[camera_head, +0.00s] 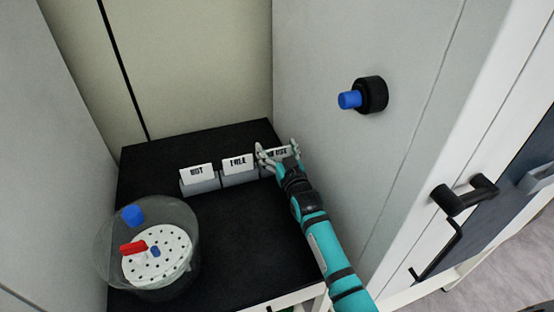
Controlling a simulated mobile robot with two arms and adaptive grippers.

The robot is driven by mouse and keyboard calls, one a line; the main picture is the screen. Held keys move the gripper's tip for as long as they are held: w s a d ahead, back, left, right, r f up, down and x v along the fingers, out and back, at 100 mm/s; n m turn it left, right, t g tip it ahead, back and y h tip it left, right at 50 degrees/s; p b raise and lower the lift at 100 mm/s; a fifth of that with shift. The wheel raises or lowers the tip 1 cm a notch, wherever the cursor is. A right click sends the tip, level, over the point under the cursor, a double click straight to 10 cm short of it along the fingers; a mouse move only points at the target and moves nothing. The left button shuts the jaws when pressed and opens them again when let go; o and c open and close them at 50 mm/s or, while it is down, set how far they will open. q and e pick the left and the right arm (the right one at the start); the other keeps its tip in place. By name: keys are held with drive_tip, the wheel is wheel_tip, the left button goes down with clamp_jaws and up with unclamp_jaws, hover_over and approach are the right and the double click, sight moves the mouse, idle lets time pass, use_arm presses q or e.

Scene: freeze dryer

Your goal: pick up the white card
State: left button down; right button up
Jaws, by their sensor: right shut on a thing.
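Several white cards stand in a row on the black table top. The left card (197,170) and the middle card (238,162) stand upright in grey holders and carry black lettering. The right card (277,153) also has black lettering, partly hidden by fingers. My right gripper (277,158) is shut on this right card, its fingers at the card's two sides. The card is at the row's right end; I cannot tell whether it is clear of its holder. My left gripper is not in view.
A clear round vessel (106,262) with a perforated white disc (172,262), a red piece and blue parts stands at the front left. A grey wall with a black and blue knob (370,95) rises close to the right. A door handle (463,194) is further right. The table's front middle is clear.

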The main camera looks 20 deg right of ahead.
drive_tip(key=shift+r, duration=5.05)
